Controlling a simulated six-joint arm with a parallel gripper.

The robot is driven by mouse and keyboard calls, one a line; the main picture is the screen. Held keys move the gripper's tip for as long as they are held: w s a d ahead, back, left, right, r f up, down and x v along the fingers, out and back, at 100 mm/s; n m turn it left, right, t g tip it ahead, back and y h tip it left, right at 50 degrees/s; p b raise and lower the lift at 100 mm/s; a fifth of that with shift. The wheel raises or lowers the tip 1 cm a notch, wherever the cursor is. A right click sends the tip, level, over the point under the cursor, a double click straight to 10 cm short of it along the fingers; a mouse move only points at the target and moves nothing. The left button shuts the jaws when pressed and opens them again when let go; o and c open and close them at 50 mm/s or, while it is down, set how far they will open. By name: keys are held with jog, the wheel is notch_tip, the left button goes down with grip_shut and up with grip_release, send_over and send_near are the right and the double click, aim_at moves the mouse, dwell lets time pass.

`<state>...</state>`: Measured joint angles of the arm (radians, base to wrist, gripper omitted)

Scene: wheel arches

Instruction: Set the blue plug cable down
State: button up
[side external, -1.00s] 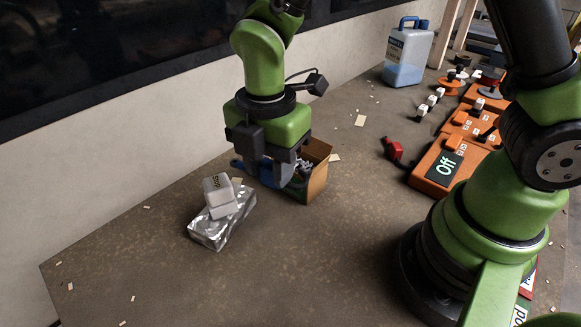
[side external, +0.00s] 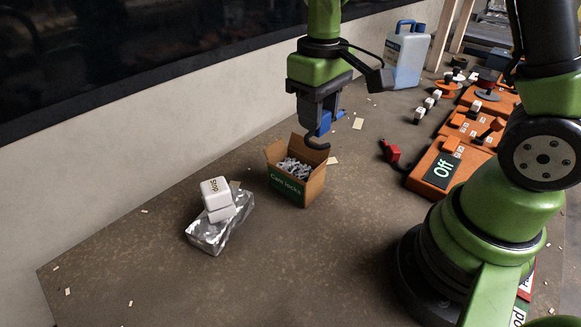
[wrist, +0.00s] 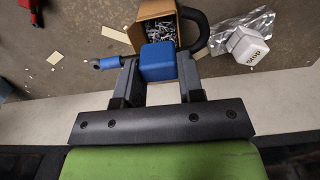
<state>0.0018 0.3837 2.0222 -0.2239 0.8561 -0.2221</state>
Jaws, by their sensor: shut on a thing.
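My gripper (side external: 318,106) is shut on the blue plug cable (side external: 325,122) and holds it in the air above and just behind the cardboard box. In the wrist view the plug's blue block (wrist: 158,62) sits between the two fingers of my gripper (wrist: 159,78). A thick black cable curves from the block's right side, and a smaller blue end with a grey tip sticks out past the left finger. In the side view the black cable hangs as a hook below the fingers. The far side of the plug is hidden.
An open box of cam locks (side external: 297,178) stands below. A "Stop" block (side external: 217,192) rests on a silver packet (side external: 207,238). A red plug (side external: 391,152) and orange units (side external: 437,165) lie right; a jug (side external: 406,58) stands behind. The front table is mostly clear.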

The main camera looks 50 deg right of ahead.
dwell(0.5)
jog(key=w+d+f+m, duration=0.25)
jog(key=d+m, duration=0.35)
jog(key=d, duration=0.5)
jog(key=m, duration=1.2)
send_over(393, 141)
notch_tip(393, 141, down, 10)
jog(key=shift+r, duration=0.25)
jog(key=shift+f, duration=2.25)
